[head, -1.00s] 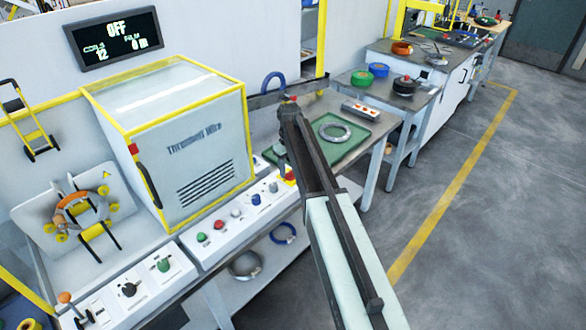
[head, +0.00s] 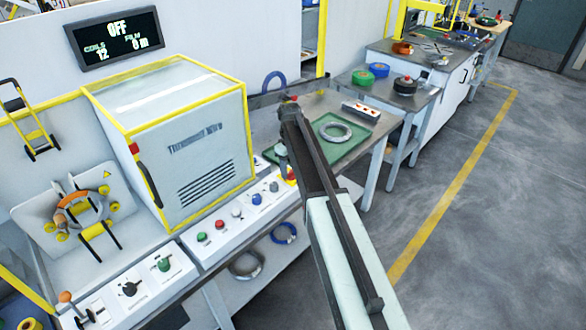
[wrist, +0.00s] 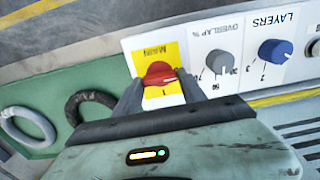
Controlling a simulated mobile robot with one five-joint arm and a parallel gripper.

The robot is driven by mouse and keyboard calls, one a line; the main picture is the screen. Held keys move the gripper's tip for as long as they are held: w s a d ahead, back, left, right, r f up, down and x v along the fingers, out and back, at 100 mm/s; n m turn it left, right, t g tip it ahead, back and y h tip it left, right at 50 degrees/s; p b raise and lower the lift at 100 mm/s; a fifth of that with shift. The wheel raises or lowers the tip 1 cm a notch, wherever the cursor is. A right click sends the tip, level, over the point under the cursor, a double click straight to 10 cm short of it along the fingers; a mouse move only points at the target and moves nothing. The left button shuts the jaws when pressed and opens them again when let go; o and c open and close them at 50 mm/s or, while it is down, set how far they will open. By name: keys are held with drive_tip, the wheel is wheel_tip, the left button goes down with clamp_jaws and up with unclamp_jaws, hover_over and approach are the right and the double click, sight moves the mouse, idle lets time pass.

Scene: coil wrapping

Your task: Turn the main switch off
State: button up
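The main switch (wrist: 159,75) is a red rotary knob on a yellow plate marked MAIN. In the wrist view it sits between the tips of my gripper's two dark fingers (wrist: 160,94). The fingers are apart, with yellow plate showing beside the knob; I cannot tell whether either touches it. In the head view the switch (head: 291,178) is at the right end of the control panel, partly hidden by my gripper (head: 283,155). The wall display (head: 113,38) reads OFF, COILS 12 and FILM 0 m.
A grey overlap knob (wrist: 218,62) and a blue layers knob (wrist: 275,52) stand beside the switch. The yellow-edged machine cabinet (head: 185,135) rises behind the panel. A green mat (head: 345,138) with a grey coil (head: 335,132) lies on the table to the right.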

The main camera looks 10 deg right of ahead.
sight(290, 171)
drive_tip(key=o, duration=0.4)
drive_tip(key=shift+s+d, duration=0.1)
drive_tip(key=shift+d, duration=0.05)
drive_tip(key=shift+c, duration=0.2)
drive_tip(key=shift+r, duration=0.15)
wheel_tip(290, 171, up, 8)
drive_tip(key=p, duration=0.8)
drive_tip(key=shift+f, duration=0.2)
